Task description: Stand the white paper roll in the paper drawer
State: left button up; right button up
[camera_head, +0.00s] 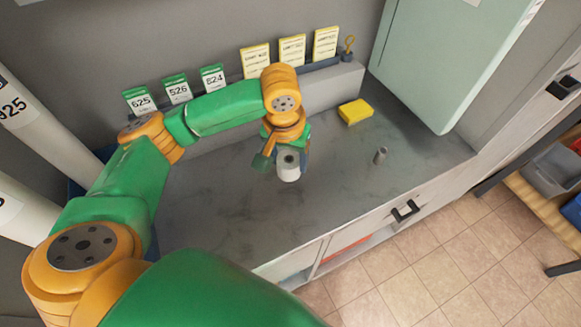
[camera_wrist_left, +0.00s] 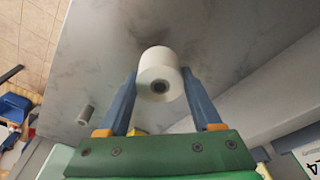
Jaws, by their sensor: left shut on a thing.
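The white paper roll (camera_head: 289,168) is upright or nearly so above the grey counter, with its dark core hole facing up. My left gripper (camera_head: 283,157) is shut on it. In the left wrist view the roll (camera_wrist_left: 159,70) sits between the two blue fingers of the gripper (camera_wrist_left: 158,84). I cannot tell whether its base touches the counter. A drawer front with a black handle (camera_head: 404,211) is in the cabinet face below the counter and looks closed; no label shows that it is the paper drawer. My right gripper is not in view.
The grey counter (camera_head: 335,205) is mostly clear. A small grey cylinder (camera_head: 381,155) and a yellow sponge-like block (camera_head: 355,111) stand to the right. Number cards (camera_head: 178,90) line the back ledge. A pale green cabinet (camera_head: 445,60) overhangs the right. An opening with something red (camera_head: 343,248) is below the counter.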

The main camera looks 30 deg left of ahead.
aim_at(290, 166)
pick_arm(q)
jog(key=f, duration=0.2)
jog(key=w+f, duration=0.1)
jog(key=f, duration=0.1)
jog(key=w+a+f, duration=0.1)
jog(key=f, duration=0.1)
jog(key=shift+w, duration=0.1)
jog(key=o, duration=1.4)
jog(key=shift+f, duration=0.1)
